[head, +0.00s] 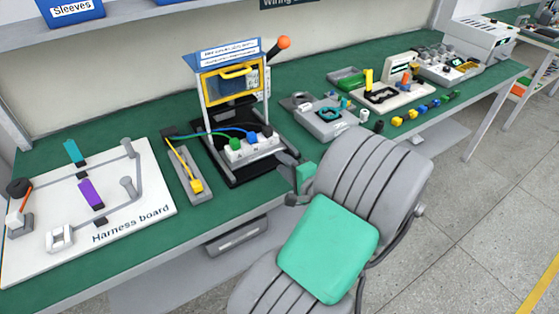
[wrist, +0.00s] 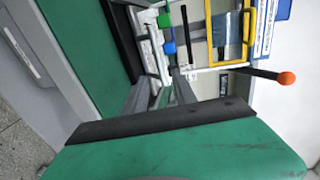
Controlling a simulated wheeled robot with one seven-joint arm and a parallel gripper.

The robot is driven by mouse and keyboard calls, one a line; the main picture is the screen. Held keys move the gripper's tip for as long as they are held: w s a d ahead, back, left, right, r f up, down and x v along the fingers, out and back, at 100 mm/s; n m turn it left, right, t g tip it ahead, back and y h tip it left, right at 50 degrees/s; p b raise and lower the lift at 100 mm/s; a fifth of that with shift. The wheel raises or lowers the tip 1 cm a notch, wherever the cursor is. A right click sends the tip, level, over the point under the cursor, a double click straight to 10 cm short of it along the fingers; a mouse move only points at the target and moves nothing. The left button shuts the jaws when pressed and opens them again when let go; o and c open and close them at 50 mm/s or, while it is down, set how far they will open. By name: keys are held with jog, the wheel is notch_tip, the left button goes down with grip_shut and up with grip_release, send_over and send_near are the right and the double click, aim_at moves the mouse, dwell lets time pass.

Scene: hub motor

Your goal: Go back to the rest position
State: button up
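My gripper (head: 293,177) is over the bench's front edge, to the right of the test fixture. Its two grey fingers also show in the wrist view (wrist: 162,98), spread apart with nothing visible between them, so it is open. The test fixture (head: 228,62) has a yellow handle and a lever with an orange knob (head: 283,42). At its foot, a white terminal block (head: 243,152) carries a green plug (head: 235,144) and a blue plug (head: 252,135) with wires. A yellow plug (head: 196,186) lies on a grey tray left of the fixture. My gripper looks apart from all of these.
The harness board (head: 150,205) covers the bench's left end. A grey unit (head: 328,118), a small white stand (head: 402,97) and several coloured parts (head: 424,108) stand to the right. Blue bins sit on the shelf above. Open floor (head: 470,230) lies at the lower right.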

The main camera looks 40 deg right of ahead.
jog(key=shift+w, duration=0.1)
